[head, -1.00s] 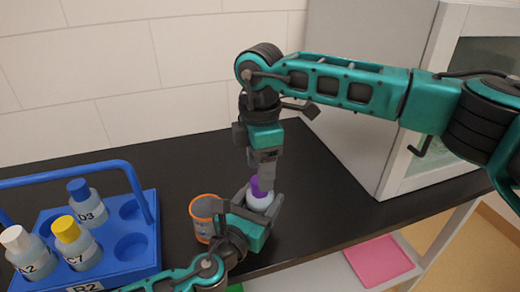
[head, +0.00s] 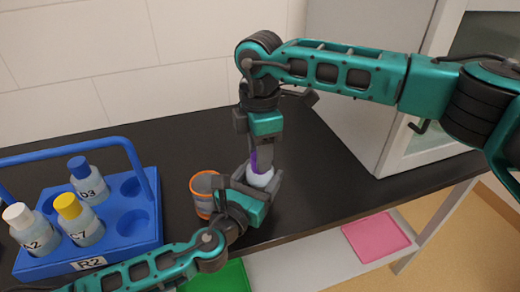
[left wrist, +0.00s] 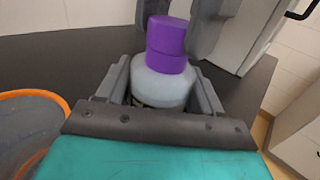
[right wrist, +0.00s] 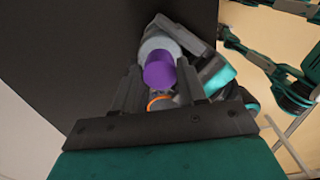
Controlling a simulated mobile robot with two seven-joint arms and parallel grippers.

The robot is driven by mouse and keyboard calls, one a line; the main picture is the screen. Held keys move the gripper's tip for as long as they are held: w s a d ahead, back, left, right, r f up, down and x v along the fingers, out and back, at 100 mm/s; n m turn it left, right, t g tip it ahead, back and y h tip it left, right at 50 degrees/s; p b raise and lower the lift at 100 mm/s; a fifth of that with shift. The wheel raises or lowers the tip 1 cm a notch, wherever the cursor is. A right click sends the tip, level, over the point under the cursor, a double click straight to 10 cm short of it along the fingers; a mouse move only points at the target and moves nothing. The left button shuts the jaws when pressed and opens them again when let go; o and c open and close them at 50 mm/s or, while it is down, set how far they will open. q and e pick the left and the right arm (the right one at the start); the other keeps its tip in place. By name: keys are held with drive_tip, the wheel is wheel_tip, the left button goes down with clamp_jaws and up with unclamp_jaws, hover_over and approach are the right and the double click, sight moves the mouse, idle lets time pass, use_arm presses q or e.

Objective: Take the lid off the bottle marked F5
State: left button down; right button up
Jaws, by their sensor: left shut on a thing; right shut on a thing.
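A pale bottle (head: 258,178) with a purple lid (head: 254,161) stands near the counter's front edge. Its marking cannot be read. My left gripper (head: 259,181) is shut around the bottle's body from the front. In the left wrist view the pale shoulder (left wrist: 160,86) sits between the fingers, with the purple lid (left wrist: 167,36) above. The purple shows as an upper and a lower part. My right gripper (head: 264,158) points down from above and is shut on the lid, hiding much of it in the head view. The right wrist view shows the lid (right wrist: 160,70) between its fingers.
A grey cup with an orange rim (head: 204,196) stands just left of the bottle. A blue rack (head: 140,252) marked R2 holds bottles with white, yellow and blue lids at left. A cabinet (head: 365,90) stands at right. A pink tray (head: 376,237) lies on the lower shelf.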

drive_tip(key=shift+c, duration=1)
drive_tip(key=n, duration=1.1)
drive_tip(key=shift+n, duration=0.4)
drive_tip(key=n, duration=0.3)
drive_tip(key=shift+n, duration=0.3)
drive_tip(key=n, duration=0.7)
drive_tip(key=shift+r, duration=0.1)
drive_tip(key=n, duration=1.2)
drive_tip(key=shift+n, duration=0.4)
drive_tip(key=n, duration=0.3)
drive_tip(key=shift+n, duration=0.3)
drive_tip(key=n, duration=0.3)
drive_tip(key=shift+n, duration=0.3)
drive_tip(key=n, duration=1.1)
drive_tip(key=shift+n, duration=0.3)
drive_tip(key=shift+r, duration=0.1)
